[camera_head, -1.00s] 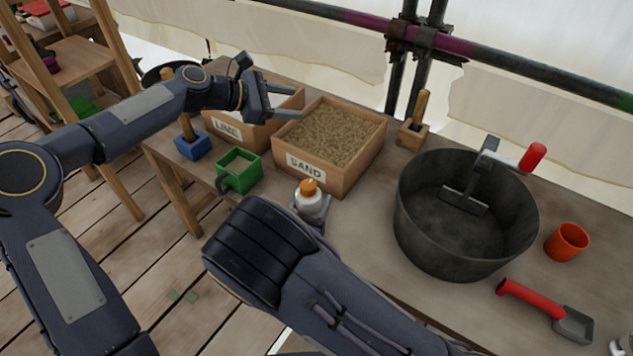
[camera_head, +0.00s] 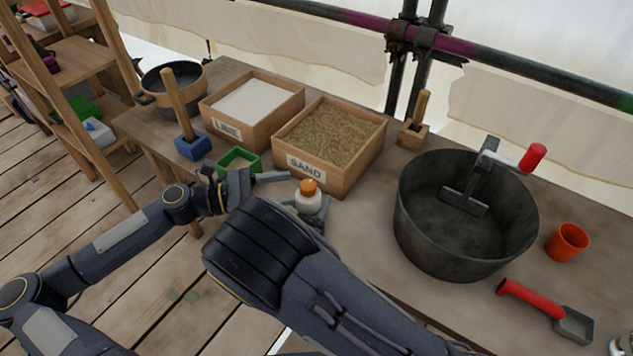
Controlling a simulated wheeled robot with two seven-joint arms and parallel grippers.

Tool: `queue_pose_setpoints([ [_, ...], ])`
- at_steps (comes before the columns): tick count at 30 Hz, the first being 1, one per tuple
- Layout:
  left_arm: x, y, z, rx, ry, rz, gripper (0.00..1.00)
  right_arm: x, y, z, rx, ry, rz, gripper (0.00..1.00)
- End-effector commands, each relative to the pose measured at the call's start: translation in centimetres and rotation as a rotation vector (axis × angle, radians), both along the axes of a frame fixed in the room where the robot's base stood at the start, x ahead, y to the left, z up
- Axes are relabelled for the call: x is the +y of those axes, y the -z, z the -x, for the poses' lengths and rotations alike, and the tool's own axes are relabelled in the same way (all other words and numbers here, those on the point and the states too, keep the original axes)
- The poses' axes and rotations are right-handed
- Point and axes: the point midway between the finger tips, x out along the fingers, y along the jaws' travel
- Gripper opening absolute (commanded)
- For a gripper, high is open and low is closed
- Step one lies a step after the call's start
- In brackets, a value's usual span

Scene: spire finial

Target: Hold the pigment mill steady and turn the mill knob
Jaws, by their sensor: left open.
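A small white body with an orange knob, which I take for the pigment mill (camera_head: 309,203), shows in the head view at the front of the sand box. Its orange mill knob (camera_head: 308,187) is on top. My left gripper (camera_head: 285,187) is open, just left of the mill, with a finger reaching toward the knob; I cannot tell whether it touches. My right arm comes up from below and hides most of my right gripper (camera_head: 318,214). Grey parts of that gripper show close against the mill's lower side; its grip there is hidden.
Boxes of lime (camera_head: 254,108) and sand (camera_head: 335,143) stand behind the mill. A green container (camera_head: 239,161) and a blue block with a wooden handle (camera_head: 193,146) are to the left. A dark tub (camera_head: 463,225), an orange cup (camera_head: 567,242) and a red-handled scoop (camera_head: 530,298) are to the right.

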Motion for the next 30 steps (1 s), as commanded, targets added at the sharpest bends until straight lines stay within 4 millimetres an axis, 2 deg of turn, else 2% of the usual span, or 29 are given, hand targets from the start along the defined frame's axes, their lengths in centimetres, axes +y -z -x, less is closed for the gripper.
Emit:
queue_pose_setpoints([
  [1,-1.2,0.0,-0.1,0.0,0.006,0.002,0.53,0.0,0.0,0.0,0.0,0.0,0.0,0.26],
  [6,-4.5,0.0,-0.7,0.001,0.004,0.0,0.53,0.0,0.0,0.0,0.0,0.0,0.0,0.26],
  [12,-7.1,0.1,-1.2,0.001,0.001,-0.002,0.53,0.0,0.0,0.0,0.0,0.0,0.0,0.26],
  [16,-7.8,0.1,-1.3,0.002,0.0,-0.002,0.53,0.0,0.0,0.0,0.0,0.0,0.0,0.26],
  [24,-7.9,0.1,-1.4,0.002,-0.001,-0.002,0.53,0.0,0.0,0.0,0.0,0.0,0.0,0.26],
  [26,-7.9,0.1,-1.4,0.002,-0.001,-0.002,0.48,0.0,0.0,0.0,0.0,0.0,0.0,0.26],
  [30,-7.9,0.1,-1.4,0.002,-0.001,-0.002,0.3,0.0,0.0,0.0,0.0,0.0,0.0,0.26],
])
